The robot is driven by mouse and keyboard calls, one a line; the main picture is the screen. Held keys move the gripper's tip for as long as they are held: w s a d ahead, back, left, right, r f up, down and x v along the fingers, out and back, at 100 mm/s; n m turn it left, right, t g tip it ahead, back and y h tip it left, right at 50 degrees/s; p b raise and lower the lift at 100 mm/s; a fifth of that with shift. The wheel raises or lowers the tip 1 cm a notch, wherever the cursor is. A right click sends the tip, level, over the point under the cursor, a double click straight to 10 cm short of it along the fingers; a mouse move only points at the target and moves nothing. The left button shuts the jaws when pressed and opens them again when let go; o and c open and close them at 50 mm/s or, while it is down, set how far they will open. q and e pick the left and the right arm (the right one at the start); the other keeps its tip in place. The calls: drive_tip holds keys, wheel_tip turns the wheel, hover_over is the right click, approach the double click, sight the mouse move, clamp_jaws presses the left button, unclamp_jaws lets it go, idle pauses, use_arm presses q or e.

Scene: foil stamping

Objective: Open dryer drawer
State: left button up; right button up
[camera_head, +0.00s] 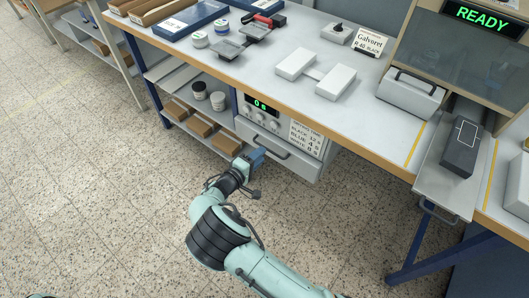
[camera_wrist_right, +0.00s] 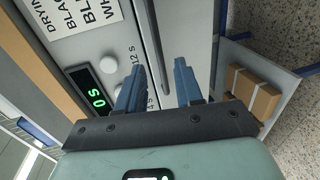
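The dryer (camera_head: 262,112) sits under the workbench, with a green display reading 0 s and knobs. Its drawer (camera_head: 300,163) looks closed, with a dark bar handle (camera_head: 271,147) across the front. My right gripper (camera_head: 257,157) is in front of the drawer's left part, close to the handle's left end. In the right wrist view its two blue fingers (camera_wrist_right: 160,72) are apart with nothing gripped. The handle (camera_wrist_right: 157,35) lies just beyond the fingertips, in line with the gap; I cannot tell whether they touch. My left gripper is not in view.
A shelf (camera_head: 195,125) with brown boxes and jars is left of the dryer. The bench top (camera_head: 275,55) above holds pale blocks and trays. A sliding tray (camera_head: 440,185) with a dark block juts out at right. The speckled floor in front is clear.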

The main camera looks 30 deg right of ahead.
drive_tip(key=shift+x, duration=2)
drive_tip(key=shift+r, duration=0.1)
clamp_jaws()
